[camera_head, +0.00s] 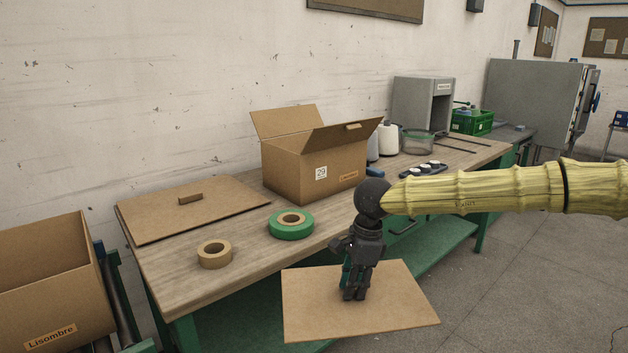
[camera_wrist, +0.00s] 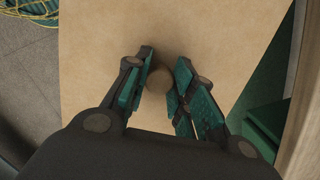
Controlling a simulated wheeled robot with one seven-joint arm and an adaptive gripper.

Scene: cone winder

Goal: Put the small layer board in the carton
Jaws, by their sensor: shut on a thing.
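A small brown layer board (camera_head: 400,310) hangs flat from my gripper (camera_head: 355,294), in front of the bench's front edge. In the wrist view the board (camera_wrist: 215,30) fills most of the picture, and my gripper (camera_wrist: 160,82) is shut on its round knob (camera_wrist: 160,79). The open carton (camera_head: 290,174) stands on the bench, behind and to the left of my gripper, with flaps raised and a "29" label on its front. Its inside is hidden from the head view.
Another board (camera_head: 225,212) with a bar handle lies on the wooden bench (camera_head: 180,285). Green tape (camera_head: 291,232) and brown tape (camera_head: 214,262) lie in front of the carton. Another carton (camera_head: 50,285) stands at the left.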

